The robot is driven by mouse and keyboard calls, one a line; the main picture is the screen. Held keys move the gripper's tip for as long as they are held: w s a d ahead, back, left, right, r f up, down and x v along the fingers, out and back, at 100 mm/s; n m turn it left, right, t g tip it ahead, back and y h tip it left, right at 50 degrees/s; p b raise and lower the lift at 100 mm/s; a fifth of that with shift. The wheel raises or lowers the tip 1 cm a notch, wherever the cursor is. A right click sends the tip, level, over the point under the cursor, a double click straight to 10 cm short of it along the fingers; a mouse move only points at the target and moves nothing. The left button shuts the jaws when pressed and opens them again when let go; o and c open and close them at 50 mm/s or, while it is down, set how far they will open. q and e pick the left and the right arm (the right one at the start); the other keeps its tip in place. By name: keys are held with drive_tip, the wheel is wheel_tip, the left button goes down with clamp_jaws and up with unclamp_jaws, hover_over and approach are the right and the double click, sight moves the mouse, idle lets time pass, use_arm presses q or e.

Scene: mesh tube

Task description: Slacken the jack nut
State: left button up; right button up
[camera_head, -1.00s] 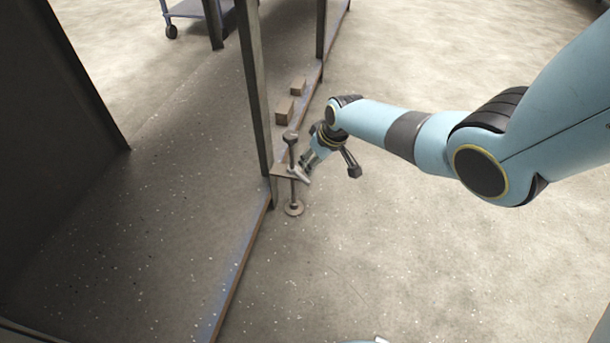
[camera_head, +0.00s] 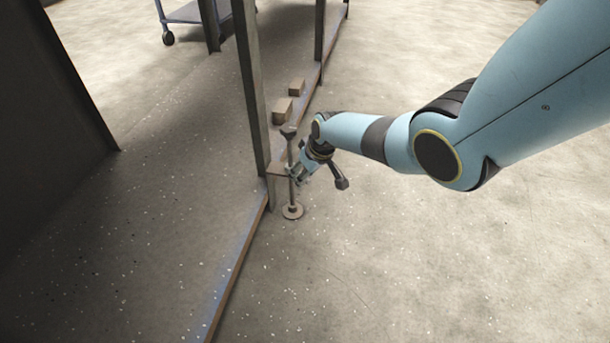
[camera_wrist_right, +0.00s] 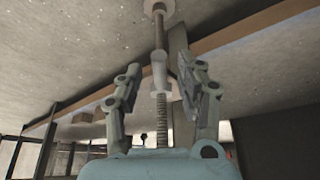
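The jack is a thin upright threaded rod (camera_head: 290,155) with a knob-like top and a round foot plate (camera_head: 292,211) on the floor, beside a post of the frame. My right gripper (camera_head: 299,173) is at the middle of the rod and partly hides the nut there. In the right wrist view the jack nut (camera_wrist_right: 160,72) is a pale collar on the rod, with thread (camera_wrist_right: 163,125) showing on one side and the foot plate (camera_wrist_right: 160,9) at the top. The two fingers of the right gripper stand open on either side of it, with visible gaps. My left gripper is not in view.
A metal post (camera_head: 252,95) and a low brown-edged rail (camera_head: 238,275) run close to the jack on its left. Two small blocks (camera_head: 283,110) sit on the rail behind it. A wheeled cart (camera_head: 190,14) stands far back. The floor on the right is clear.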

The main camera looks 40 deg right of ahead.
clamp_jaws()
idle(0.4)
